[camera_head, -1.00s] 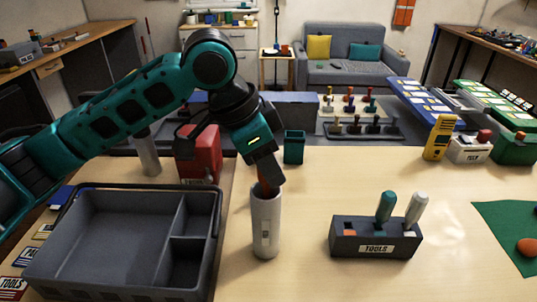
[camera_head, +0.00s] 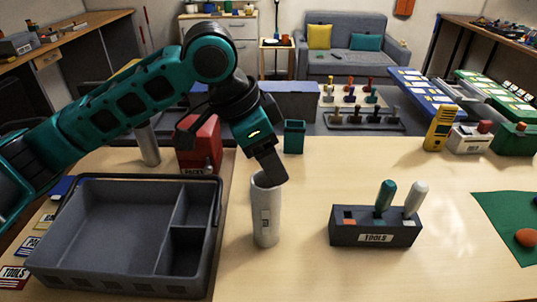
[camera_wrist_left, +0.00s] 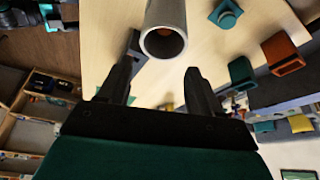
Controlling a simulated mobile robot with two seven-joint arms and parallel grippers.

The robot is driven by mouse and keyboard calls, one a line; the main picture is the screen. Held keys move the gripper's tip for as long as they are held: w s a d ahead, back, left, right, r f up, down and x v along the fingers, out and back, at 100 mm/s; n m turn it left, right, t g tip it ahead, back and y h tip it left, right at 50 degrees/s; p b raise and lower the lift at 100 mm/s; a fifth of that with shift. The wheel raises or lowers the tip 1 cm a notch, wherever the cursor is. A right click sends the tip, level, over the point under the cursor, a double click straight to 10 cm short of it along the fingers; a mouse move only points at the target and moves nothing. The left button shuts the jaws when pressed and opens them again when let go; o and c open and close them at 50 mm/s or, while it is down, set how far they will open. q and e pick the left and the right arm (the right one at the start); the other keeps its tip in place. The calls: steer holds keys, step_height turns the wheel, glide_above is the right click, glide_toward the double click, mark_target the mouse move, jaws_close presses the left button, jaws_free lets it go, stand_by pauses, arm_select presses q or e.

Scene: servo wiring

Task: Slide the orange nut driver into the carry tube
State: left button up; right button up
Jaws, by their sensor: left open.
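The carry tube (camera_head: 266,218) stands on the table as a pale grey cylinder, right of the grey tray. My left gripper (camera_head: 274,180) is at its top rim, partly covering the mouth from the head camera. In the left wrist view the gripper (camera_wrist_left: 163,57) is open, with its fingers apart and the tube mouth (camera_wrist_left: 163,43) just beyond them. A small orange-brown patch shows deep inside the tube, seemingly the orange nut driver (camera_wrist_left: 166,46); the rest of it is hidden. My right gripper is not in view.
A dark TOOLS block (camera_head: 375,232) holds a teal-handled driver (camera_head: 385,196) and a white-handled driver (camera_head: 416,198). The compartmented grey tray (camera_head: 120,232) is left of the tube. A red box (camera_head: 203,148) and teal cup (camera_head: 294,136) stand behind.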

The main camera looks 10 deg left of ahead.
arm_select(q)
steer(key=shift+r, duration=0.1)
steer(key=p+v, duration=0.1)
steer(key=v, duration=1.1)
steer(key=shift+r, duration=0.35)
steer(key=shift+a, duration=0.1)
